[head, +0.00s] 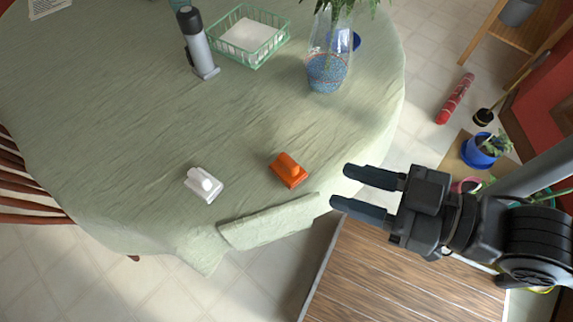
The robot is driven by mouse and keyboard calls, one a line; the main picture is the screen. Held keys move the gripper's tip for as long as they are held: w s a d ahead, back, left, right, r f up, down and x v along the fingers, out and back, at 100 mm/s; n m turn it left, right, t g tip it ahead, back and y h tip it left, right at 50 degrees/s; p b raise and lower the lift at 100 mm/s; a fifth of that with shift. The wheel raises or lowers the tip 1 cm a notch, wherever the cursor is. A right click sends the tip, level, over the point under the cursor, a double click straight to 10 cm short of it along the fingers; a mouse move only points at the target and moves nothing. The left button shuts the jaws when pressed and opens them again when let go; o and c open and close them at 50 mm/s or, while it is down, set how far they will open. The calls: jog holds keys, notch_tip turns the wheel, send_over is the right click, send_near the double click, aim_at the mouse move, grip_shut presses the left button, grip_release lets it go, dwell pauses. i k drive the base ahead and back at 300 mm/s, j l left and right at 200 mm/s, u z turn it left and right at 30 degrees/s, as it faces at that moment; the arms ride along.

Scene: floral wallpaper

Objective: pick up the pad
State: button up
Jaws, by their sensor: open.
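I cannot tell for sure which thing is the pad. A small orange block with a rounded knob on top (288,170) lies on the round table near its front edge. A similar white one (203,185) lies to its left. A flat pale green strip (268,222), coloured like the tablecloth, lies along the table's edge below them. My gripper (341,187) comes in from the right, its two dark fingers apart and empty, pointing left. It is to the right of the orange block, with a gap between, and close to the strip's right end.
The round table (130,105) has a pale green cloth. A grey and black bottle-like object (198,45), a green basket with white contents (230,54) and a glass vase with blue filling (326,74) stand towards the back. A wooden surface (385,280) is at the lower right.

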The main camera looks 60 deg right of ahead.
aim_at(291, 174)
jog(key=z, duration=4.9)
jog(key=u, duration=0.55)
jog(key=l+u, duration=0.15)
jog(key=u, duration=0.4)
jog(key=k+u, duration=0.1)
jog(key=u, duration=1)
jog(key=k+u, duration=0.1)
jog(key=u, duration=1)
jog(key=k+u, duration=0.1)
jog(key=u, duration=1)
